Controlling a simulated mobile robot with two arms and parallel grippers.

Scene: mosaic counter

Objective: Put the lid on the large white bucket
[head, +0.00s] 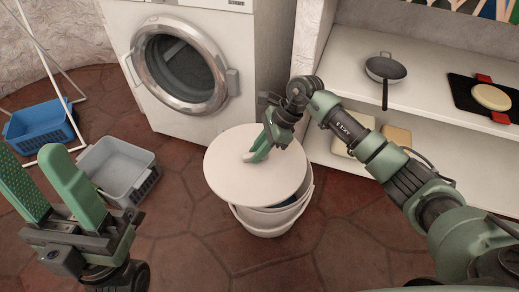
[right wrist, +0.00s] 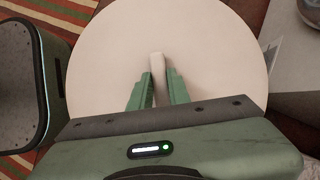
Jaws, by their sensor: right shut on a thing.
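The lid (head: 228,177) is a flat, round white disc with a small white handle (right wrist: 157,62). My right gripper (head: 258,153) is shut on this handle, and its fingers also show in the right wrist view (right wrist: 158,78). The large white bucket (head: 262,226) stands on the floor under the lid. The lid covers most of the opening but sits off to the left. Part of the bucket's rim and inside shows at the lower right. I cannot tell whether lid and rim touch. My left gripper (head: 45,190) is open and empty at the lower left.
A washing machine (head: 240,40) stands behind the bucket. A white shelf unit (head: 345,55) to the right holds a pan (head: 385,68) and a black tray (head: 465,92). A grey basket (head: 115,168) and a blue basket (head: 40,125) are at the left. Tiled floor is free around the bucket's front.

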